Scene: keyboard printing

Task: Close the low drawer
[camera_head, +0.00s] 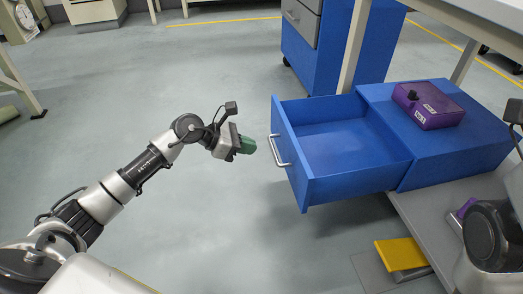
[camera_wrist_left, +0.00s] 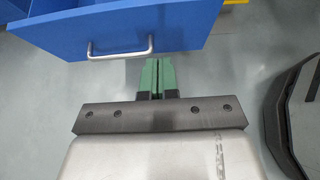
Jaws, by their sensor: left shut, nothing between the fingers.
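The low drawer (camera_head: 335,150) is blue and stands pulled out to the left from its blue cabinet (camera_head: 470,130) in the head view. It looks empty inside. Its silver handle (camera_head: 278,151) is on the drawer front. My left gripper (camera_head: 246,145) has green fingers and is shut and empty, a short way left of the handle. In the left wrist view the green fingertips (camera_wrist_left: 158,62) lie just below the handle (camera_wrist_left: 120,50) in the picture, close to the drawer front (camera_wrist_left: 110,28). Contact cannot be told. My right gripper is not in view; part of my right arm shows at the right edge.
A purple box with a black knob (camera_head: 428,105) sits on the cabinet. A grey shelf (camera_head: 430,225) supports the cabinet, with a yellow object (camera_head: 401,254) near it. Another blue cabinet (camera_head: 325,55) stands behind. The grey floor left of the drawer is open.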

